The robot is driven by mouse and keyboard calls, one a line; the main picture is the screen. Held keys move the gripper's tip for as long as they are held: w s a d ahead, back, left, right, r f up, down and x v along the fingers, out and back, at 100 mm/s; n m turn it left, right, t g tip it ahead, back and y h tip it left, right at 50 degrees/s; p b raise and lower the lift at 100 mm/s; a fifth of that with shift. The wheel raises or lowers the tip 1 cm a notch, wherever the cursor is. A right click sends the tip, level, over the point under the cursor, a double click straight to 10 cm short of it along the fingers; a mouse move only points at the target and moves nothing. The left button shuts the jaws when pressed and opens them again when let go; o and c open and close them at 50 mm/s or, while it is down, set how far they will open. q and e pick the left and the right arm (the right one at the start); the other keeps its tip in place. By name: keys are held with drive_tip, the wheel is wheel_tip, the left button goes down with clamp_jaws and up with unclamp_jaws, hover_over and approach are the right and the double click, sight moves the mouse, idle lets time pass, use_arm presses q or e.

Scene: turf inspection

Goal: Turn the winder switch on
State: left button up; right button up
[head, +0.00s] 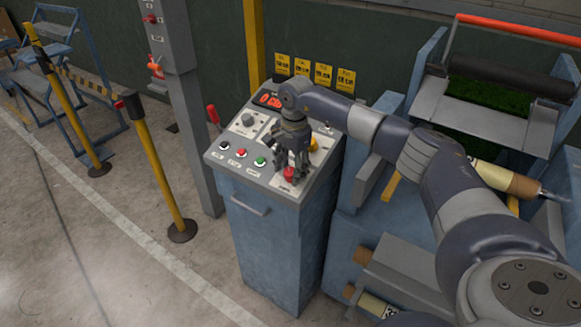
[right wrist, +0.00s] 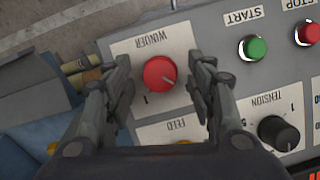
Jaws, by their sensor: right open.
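The winder switch (right wrist: 160,73) is a round red knob on a white plate marked WINDER, which appears upside down in the right wrist view. Its pale pointer line points to the lower right in that view, away from the "I" mark at lower left. The knob also shows in the head view (head: 289,174) at the near right corner of the control console's top (head: 225,150). My right gripper (right wrist: 163,85) is open above the panel, with one finger on each side of the knob and a visible gap to it. My left gripper is not in view.
A green START button (right wrist: 254,47), a red STOP button (right wrist: 308,32) and a black TENSION knob (right wrist: 279,133) are near the switch. A red-handled lever (head: 213,115) stands at the console's left edge. A yellow post (head: 158,165) stands on the floor to the left.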

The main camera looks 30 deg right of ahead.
drive_tip(key=c, duration=1.1)
drive_tip(key=shift+o, duration=0.2)
drive_tip(key=m+b, duration=0.1)
drive_tip(key=m+t+b, duration=0.1)
drive_tip(key=m, duration=0.1)
drive_tip(key=shift+s+f, duration=0.15)
drive_tip(key=shift+f, duration=0.05)
drive_tip(key=m+b, duration=0.2)
drive_tip(key=m+t+b, duration=0.1)
drive_tip(key=m, duration=0.1)
drive_tip(key=shift+s+f+t+b, duration=0.1)
drive_tip(key=shift+t+b, duration=0.2)
drive_tip(key=shift+b, duration=0.05)
drive_tip(key=m+h+b, duration=0.1)
drive_tip(key=m+b, duration=0.2)
drive_tip(key=m+t+b, duration=0.1)
drive_tip(key=m+b, duration=0.2)
drive_tip(key=shift+s+a+t+h, duration=0.1)
drive_tip(key=shift+a+t+h, duration=0.1)
drive_tip(key=shift+t+h, duration=0.15)
drive_tip(key=shift+a+m+h+b, duration=0.1)
drive_tip(key=shift+m+h+b, duration=0.65)
drive_tip(key=shift+m+b, duration=1.15)
drive_tip(key=shift+m, duration=0.4)
drive_tip(key=shift+r, duration=0.2)
